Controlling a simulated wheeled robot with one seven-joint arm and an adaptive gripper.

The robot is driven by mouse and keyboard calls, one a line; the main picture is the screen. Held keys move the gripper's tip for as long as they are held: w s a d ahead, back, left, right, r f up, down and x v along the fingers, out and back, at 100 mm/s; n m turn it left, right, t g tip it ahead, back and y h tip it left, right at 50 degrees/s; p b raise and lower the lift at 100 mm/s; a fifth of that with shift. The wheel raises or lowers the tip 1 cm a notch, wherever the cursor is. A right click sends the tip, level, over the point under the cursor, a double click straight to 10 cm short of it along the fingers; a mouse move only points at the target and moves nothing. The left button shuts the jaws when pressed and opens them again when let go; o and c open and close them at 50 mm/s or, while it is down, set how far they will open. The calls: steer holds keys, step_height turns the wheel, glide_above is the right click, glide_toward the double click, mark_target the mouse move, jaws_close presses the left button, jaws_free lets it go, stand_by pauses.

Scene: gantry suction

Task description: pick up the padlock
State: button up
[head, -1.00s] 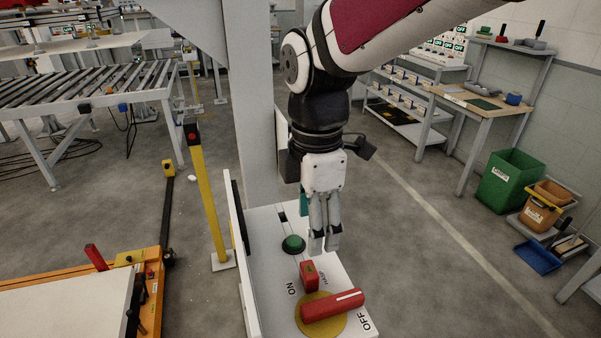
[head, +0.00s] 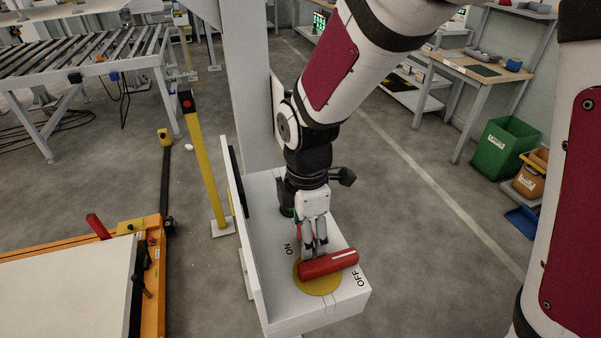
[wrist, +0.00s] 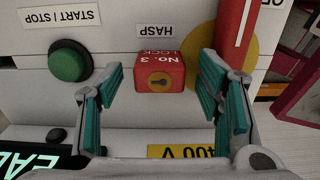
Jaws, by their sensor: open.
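The padlock (wrist: 160,78), a red block marked "No. 3 LOCK" with a brass keyhole plate, is at the middle of the wrist view under the HASP label. My gripper (wrist: 162,90) is open, with one teal-padded finger on each side of the padlock. Gaps show between the pads and its sides, so it is not clamped. In the head view my gripper (head: 315,246) points down over the white panel (head: 262,215), close to the red switch handle. The padlock is mostly or wholly hidden behind my fingers there.
The red switch handle (head: 330,263) lies on a yellow disc (head: 318,286) between ON and OFF. In the wrist view the handle (wrist: 234,28) is close to the right finger. A green START/STOP button (wrist: 68,62) is at left. A yellow post (head: 205,165) stands left of the panel.

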steer(key=shift+f, duration=0.55)
steer(key=c, duration=1.3)
steer(key=shift+w+r, duration=0.1)
steer(key=shift+r, duration=0.05)
